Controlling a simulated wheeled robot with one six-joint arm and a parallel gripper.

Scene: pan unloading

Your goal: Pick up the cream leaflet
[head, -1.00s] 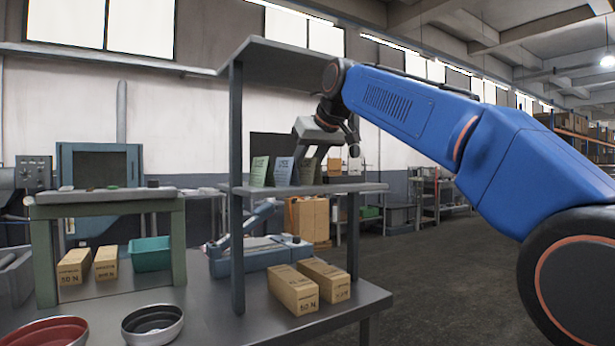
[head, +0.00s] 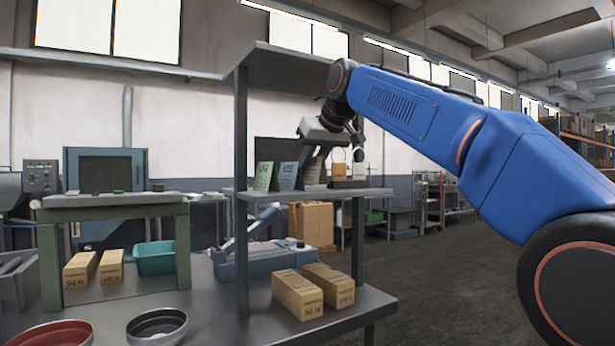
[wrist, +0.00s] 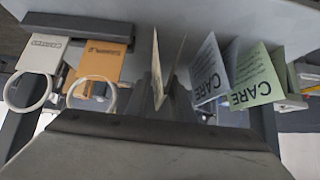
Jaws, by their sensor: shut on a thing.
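The cream leaflet (wrist: 157,75) is a folded card on the grey upper shelf (head: 230,194). In the wrist view it stands near the middle, seen almost edge-on. My gripper (wrist: 172,92) is shut on it, its dark fingers at the lower part of the card. In the head view my gripper (head: 314,170) reaches down to the shelf and largely hides this leaflet. A pale blue leaflet (head: 288,176) and a green leaflet (head: 264,176) stand to its left there. In the wrist view the blue one (wrist: 208,75) and green one (wrist: 255,80) are on the right.
An orange tag (wrist: 103,58) and a white tag (wrist: 42,52), each with a ring, hang from a dark holder (wrist: 75,27) beside the leaflets. A post (head: 241,200) and top board frame the shelf. Boxes (head: 298,296) and bowls (head: 157,327) stand on the bench below.

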